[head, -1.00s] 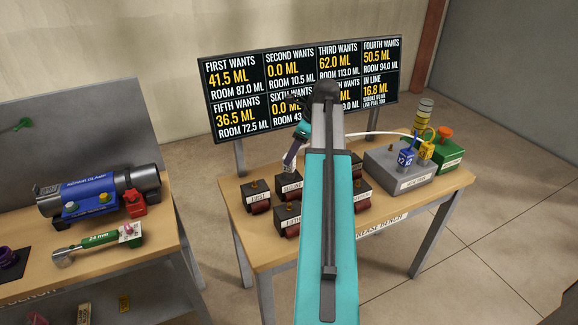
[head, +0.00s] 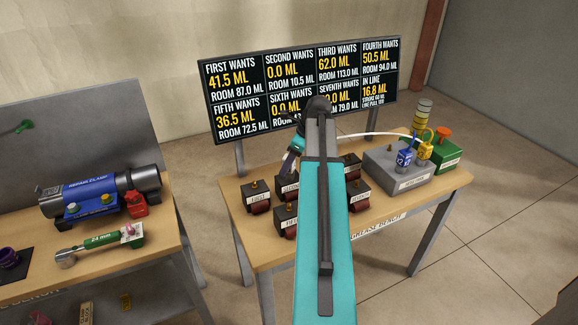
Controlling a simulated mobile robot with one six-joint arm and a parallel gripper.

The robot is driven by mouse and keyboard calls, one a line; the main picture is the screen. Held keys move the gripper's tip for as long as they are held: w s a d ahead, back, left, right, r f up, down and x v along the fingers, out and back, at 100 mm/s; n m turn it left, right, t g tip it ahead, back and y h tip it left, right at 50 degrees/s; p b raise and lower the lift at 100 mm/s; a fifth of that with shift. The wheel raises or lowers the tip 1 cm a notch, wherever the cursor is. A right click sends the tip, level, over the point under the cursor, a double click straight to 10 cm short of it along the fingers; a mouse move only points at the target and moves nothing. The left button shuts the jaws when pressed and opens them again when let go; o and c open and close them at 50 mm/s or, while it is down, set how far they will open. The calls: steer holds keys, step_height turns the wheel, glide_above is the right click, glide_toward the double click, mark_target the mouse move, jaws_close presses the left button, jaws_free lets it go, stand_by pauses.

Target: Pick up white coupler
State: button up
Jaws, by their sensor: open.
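I cannot make out the white coupler for certain. A white hose (head: 375,134) arches from the grey pump box (head: 398,174) to the left and disappears behind my arm, so its far end is hidden. My gripper (head: 286,169) is small in view, pointing down just left of my teal arm, above the back row of small dark blocks on the grease bench (head: 237,223). It is open. Whether anything stands between its fingers is too small to tell.
Several dark blocks with labels, such as the one marked first (head: 258,198), crowd the bench below my gripper. A display board (head: 300,85) stands behind. A green box (head: 440,155) is at right. The left bench holds a blue repair clamp (head: 90,194) and green wrench (head: 100,243).

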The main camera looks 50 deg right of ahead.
stand_by(0.4)
steer(key=c, duration=1.2)
steer(key=shift+r, duration=0.15)
steer(key=shift+c, duration=0.2)
steer(key=shift+r+b, duration=0.65)
steer(key=shift+r, duration=1)
steer(key=s+a+b, duration=0.1)
steer(key=s+a, duration=0.2)
steer(key=s, duration=0.4)
steer(key=s+a+r+b, duration=0.1)
steer(key=s+a, duration=0.2)
steer(key=s, duration=0.4)
steer(key=shift+s+a+r+b, duration=0.2)
steer(key=shift+s+a+b, duration=0.1)
steer(key=shift+b, duration=0.05)
